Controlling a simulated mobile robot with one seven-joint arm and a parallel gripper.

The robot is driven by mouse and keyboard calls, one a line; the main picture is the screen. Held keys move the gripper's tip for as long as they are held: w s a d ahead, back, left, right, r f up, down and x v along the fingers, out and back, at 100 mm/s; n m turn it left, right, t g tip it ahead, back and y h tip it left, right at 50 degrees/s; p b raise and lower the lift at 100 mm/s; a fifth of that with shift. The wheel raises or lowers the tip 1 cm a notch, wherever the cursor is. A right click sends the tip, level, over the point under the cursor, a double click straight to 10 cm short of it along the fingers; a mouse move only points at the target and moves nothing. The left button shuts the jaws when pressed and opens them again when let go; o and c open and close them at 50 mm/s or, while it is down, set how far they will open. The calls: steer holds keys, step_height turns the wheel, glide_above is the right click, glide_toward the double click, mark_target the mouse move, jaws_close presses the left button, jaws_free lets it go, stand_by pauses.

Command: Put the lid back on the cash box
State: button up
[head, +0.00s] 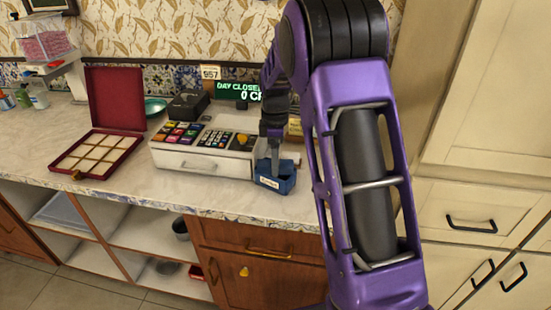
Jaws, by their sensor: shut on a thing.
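The blue cash box (275,183) stands on the counter near its front edge, just right of the cash register, with a small pale label on its front. My gripper (273,153) points down right above the box, at its top. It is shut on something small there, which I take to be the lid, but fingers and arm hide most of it. I cannot tell whether the lid touches the box rim.
The cash register (202,161) stands close on the left. An open dark red case (108,160) with several compartments lies farther left. A card reading 957 (211,73) is behind. Cabinets (465,222) stand at the right.

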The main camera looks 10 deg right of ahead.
stand_by(0.3)
steer(key=o, duration=1.2)
steer(key=shift+r+p, duration=1.7)
steer(key=shift+r, duration=1.8)
jaws_close()
